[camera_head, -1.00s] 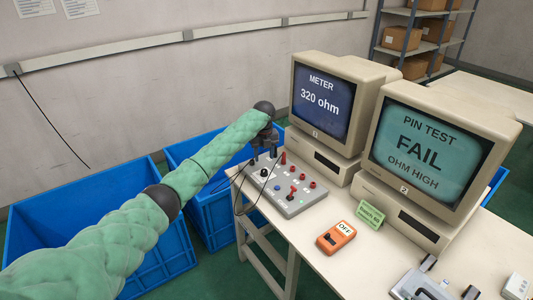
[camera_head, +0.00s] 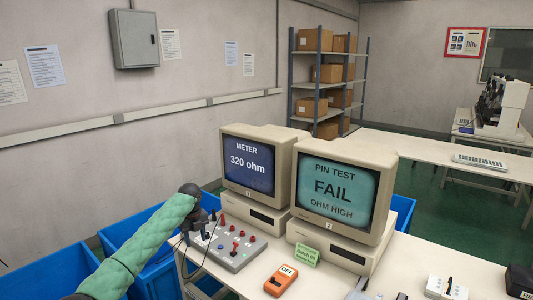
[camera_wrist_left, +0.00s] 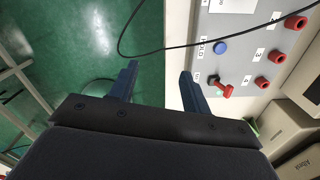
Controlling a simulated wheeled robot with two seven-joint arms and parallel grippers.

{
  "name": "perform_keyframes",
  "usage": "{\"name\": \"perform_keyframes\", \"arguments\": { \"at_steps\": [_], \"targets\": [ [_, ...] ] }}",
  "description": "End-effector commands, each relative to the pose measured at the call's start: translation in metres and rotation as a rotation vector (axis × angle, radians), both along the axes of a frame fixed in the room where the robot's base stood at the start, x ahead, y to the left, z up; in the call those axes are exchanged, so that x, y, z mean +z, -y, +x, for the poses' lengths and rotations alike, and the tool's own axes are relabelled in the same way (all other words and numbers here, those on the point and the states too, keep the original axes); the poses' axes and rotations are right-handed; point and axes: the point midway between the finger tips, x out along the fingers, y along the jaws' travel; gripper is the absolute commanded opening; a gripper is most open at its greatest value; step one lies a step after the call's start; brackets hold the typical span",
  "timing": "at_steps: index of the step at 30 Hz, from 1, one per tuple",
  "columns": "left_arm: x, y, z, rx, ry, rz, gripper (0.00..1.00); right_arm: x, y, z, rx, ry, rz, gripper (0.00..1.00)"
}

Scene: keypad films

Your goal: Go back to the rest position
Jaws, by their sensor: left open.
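My left arm, in a green padded sleeve, comes in from the left in the head view. My left gripper (camera_head: 203,232) is at the left edge of the grey control box (camera_head: 232,258). In the left wrist view my left gripper (camera_wrist_left: 160,82) has its two dark fingers apart with nothing between them. The control box (camera_wrist_left: 240,50) shows there at the right, with red sockets, a blue button (camera_wrist_left: 221,47) and a red lever (camera_wrist_left: 222,87). A dark cable (camera_wrist_left: 150,54) loops past the fingertips. My right gripper is not in view.
Two monitors stand on the table (camera_head: 330,280): one reads METER 320 ohm (camera_head: 247,165), the other PIN TEST FAIL (camera_head: 335,195). An orange meter (camera_head: 281,280) marked OFF lies in front. Blue bins (camera_head: 150,235) stand at the left. A shelf (camera_head: 328,85) holds boxes behind.

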Motion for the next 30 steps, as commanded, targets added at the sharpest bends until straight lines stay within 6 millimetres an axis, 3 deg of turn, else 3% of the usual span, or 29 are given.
{"name": "perform_keyframes", "arguments": {
  "at_steps": [9, 19, 23, 30],
  "targets": [
    [-0.002, 0.002, 0.004, 0.213, 0.019, -0.011, 0.48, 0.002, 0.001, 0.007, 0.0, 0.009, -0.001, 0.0],
    [0.005, 0.001, 0.023, 0.647, 0.134, -0.03, 0.48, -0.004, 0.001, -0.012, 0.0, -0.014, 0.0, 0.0],
    [0.025, 0.008, 0.036, 0.87, 0.239, -0.073, 0.48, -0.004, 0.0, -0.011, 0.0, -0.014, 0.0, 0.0],
    [0.089, 0.026, 0.06, 1.23, 0.438, -0.26, 0.48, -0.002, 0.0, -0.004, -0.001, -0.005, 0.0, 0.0]
  ]
}}
